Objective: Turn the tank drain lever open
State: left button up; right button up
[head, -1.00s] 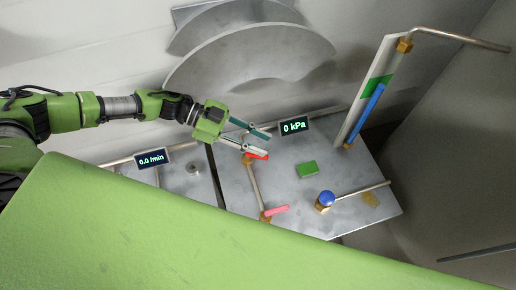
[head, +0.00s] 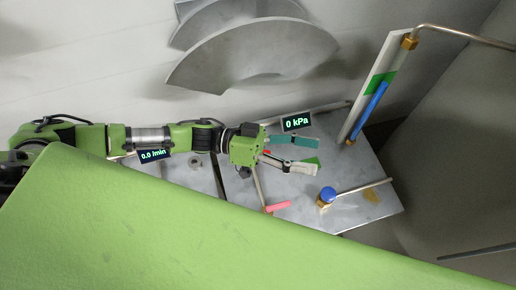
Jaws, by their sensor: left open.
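My left gripper (head: 317,157) reaches in from the left over the metal plate. Its two fingers are open and apart, with nothing between them that I can make out. A blue round knob (head: 328,194) stands on a brass fitting to the right. I cannot tell from any label which of these is the tank drain lever. My right gripper is not in view.
A "0 kPa" display (head: 297,122) stands behind, a "0.0 l/min" display (head: 152,155) at left. A gauge panel (head: 362,105) with a blue column rises at right. My green body fills the foreground.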

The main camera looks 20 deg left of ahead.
pick_arm(q)
jog(key=s+d+r+n+t+h, duration=0.2)
jog(key=d+r+n+t, duration=0.35)
jog(key=n+t, duration=0.55)
jog(key=s+a+f+m+y, duration=0.2)
jog(key=a+f+m+y, duration=0.4)
jog(key=m, duration=0.6)
jog(key=s+a+f+m+y+p, duration=0.15)
jog(key=a+f+m+y, duration=0.35)
jog(key=m+y, duration=0.5)
jog(key=s+a+f+m+y, duration=0.2)
jog(key=a+f+m+y, duration=0.35)
jog(key=m, duration=0.75)
jog(key=shift+t, duration=0.4)
jog(key=p+x, duration=0.1)
jog(key=x, duration=0.2)
jog(key=a+p+x, duration=0.1)
jog(key=x, duration=0.3)
jog(key=r+p+x, duration=0.1)
jog(key=x, duration=0.2)
jog(key=shift+w+a+f, duration=0.1)
jog(key=shift+w+a, duration=0.05)
jog(key=shift+w, duration=0.3)
jog(key=shift+w+f, duration=0.35)
jog(key=shift+w, duration=0.25)
jog(key=shift+c, duration=0.3)
jog(key=c, duration=1)
